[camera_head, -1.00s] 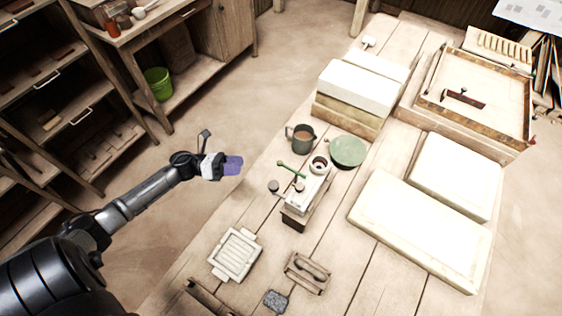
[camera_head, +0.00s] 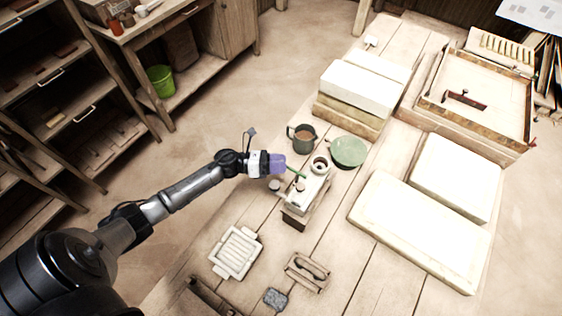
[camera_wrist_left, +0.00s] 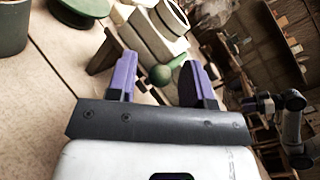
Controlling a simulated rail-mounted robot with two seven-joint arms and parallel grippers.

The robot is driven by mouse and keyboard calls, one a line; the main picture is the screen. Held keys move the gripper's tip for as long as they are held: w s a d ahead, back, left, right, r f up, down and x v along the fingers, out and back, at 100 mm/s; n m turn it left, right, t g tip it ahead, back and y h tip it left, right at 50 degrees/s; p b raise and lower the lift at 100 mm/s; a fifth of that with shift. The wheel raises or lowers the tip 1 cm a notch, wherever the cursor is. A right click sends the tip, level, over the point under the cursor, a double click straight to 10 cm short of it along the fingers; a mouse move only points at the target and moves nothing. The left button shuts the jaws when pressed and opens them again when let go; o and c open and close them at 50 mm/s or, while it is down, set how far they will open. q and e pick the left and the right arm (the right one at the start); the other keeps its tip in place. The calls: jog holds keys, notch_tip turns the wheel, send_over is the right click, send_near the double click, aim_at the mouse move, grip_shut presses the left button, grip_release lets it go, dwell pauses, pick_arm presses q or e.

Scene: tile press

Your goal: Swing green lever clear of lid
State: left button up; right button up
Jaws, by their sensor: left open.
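The green lever (camera_head: 299,174) is on top of the pale tile press (camera_head: 311,189), on the wooden bench. My left gripper (camera_head: 280,165) is open and hides the lever's knob end in the head view. In the left wrist view, the round green knob (camera_wrist_left: 160,75) shows between the two purple fingers of the left gripper (camera_wrist_left: 159,82), with a gap to each. The press (camera_wrist_left: 152,38) shows behind it there; I cannot clearly make out the lid. A dark arm of mine shows at the right of the wrist view, its gripper too unclear to read.
A dark mug (camera_head: 301,139) and a green round-topped pot (camera_head: 348,151) stand behind the press. A white slotted frame (camera_head: 236,252) and a wooden tool (camera_head: 307,272) lie in front. Pale blocks (camera_head: 420,229) fill the right of the bench.

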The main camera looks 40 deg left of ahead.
pick_arm(q)
jog(key=shift+w+d, duration=0.2)
jog(key=shift+d, duration=0.05)
